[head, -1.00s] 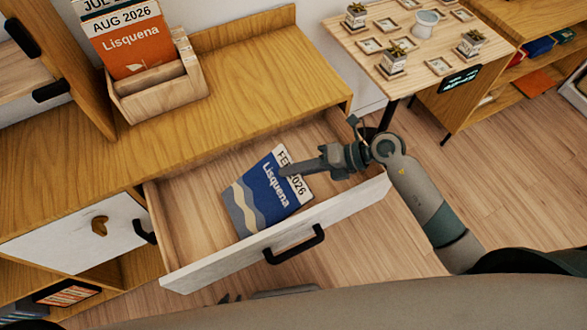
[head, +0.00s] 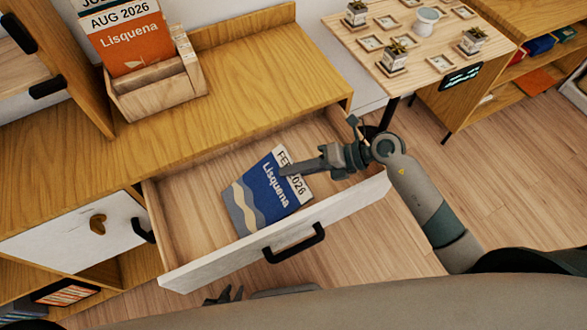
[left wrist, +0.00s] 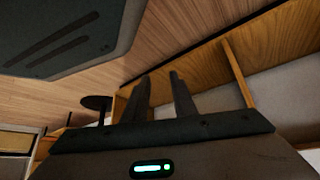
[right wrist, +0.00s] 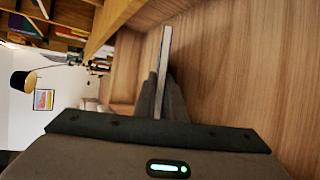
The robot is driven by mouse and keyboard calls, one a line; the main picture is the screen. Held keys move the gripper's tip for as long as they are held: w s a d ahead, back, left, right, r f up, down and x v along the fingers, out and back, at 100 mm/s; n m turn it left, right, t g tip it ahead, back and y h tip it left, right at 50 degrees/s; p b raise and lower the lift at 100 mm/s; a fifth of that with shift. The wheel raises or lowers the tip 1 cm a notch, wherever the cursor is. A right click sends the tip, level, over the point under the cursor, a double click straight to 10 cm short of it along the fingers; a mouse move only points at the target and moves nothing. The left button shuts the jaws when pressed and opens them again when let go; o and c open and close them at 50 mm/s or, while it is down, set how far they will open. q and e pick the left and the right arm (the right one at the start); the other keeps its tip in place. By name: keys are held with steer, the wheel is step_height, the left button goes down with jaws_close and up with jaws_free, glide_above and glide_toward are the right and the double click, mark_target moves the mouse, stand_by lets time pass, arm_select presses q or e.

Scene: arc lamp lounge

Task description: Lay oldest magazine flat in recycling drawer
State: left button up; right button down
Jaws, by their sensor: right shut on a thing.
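The blue Lisquena magazine (head: 262,200), marked FEB 2026, is inside the open drawer (head: 190,235), cover up and roughly level. I cannot tell whether all of it rests on the drawer floor. My right gripper (head: 293,170) is shut on its upper right edge. In the right wrist view the magazine (right wrist: 165,55) shows edge-on between the fingers (right wrist: 163,95). My left gripper (head: 226,295) is open and empty, low in front of the drawer. Its parted fingers (left wrist: 162,95) show in the left wrist view.
A wooden rack (head: 160,100) on the cabinet top holds an orange AUG 2026 magazine (head: 125,40) with another behind it. The drawer front (head: 215,262) has a black handle (head: 294,243). A small table (head: 440,50) with plants and frames stands at the back right.

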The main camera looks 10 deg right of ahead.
steer(key=shift+f, duration=0.1)
arm_select(q)
steer(key=shift+a+f, duration=0.25)
steer(key=shift+a, duration=0.15)
arm_select(e)
steer(key=shift+f, duration=0.15)
arm_select(q)
steer(key=shift+d, duration=0.15)
arm_select(e)
steer(key=shift+f, duration=0.15)
steer(key=c, duration=1.7)
jaws_free()
steer(key=shift+c, duration=0.2)
arm_select(q)
steer(key=shift+w+d, duration=0.2)
steer(key=shift+d, duration=0.4)
arm_select(e)
steer(key=shift+f, duration=0.1)
